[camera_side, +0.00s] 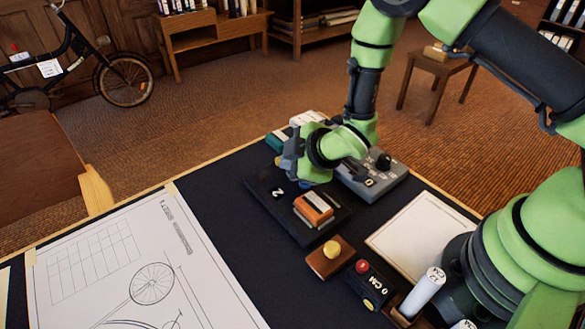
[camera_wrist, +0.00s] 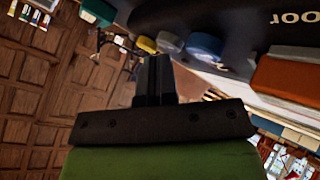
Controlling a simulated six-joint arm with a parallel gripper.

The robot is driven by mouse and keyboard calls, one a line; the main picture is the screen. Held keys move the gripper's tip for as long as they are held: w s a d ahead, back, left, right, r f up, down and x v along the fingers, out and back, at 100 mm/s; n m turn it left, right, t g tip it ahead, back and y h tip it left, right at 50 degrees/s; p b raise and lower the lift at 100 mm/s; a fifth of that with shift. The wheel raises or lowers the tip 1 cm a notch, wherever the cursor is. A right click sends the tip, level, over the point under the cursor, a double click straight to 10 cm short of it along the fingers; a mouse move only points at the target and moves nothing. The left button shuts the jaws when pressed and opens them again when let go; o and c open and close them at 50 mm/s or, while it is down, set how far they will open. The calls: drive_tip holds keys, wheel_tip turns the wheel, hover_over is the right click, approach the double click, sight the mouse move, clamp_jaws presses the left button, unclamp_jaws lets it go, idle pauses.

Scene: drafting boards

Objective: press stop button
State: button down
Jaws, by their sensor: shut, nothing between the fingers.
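A red round button (camera_side: 362,266) stands on a small black box (camera_side: 370,287) marked "0 CM", near my arm's base in the side view. No word "stop" is legible. A yellow round knob (camera_side: 332,249) sits on a wooden block (camera_side: 327,262) to its left. My gripper (camera_wrist: 153,62) shows dark in the wrist view, with its fingers together and nothing between them. In the side view my wrist is over the back of the desk, between the black tray (camera_side: 266,199) and the grey control box (camera_side: 385,188), well away from the red button. The fingertips are hard to make out there.
An orange and white block (camera_side: 313,208) lies on the black tray; its orange side (camera_wrist: 290,75) shows in the wrist view. White cylinders (camera_side: 423,290) stand beside my base. A blank sheet (camera_side: 420,235) lies at the right, and a bicycle drawing (camera_side: 130,255) at the left.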

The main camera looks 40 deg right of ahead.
drive_tip(key=shift+r, duration=0.85)
drive_tip(key=shift+r, duration=2.5)
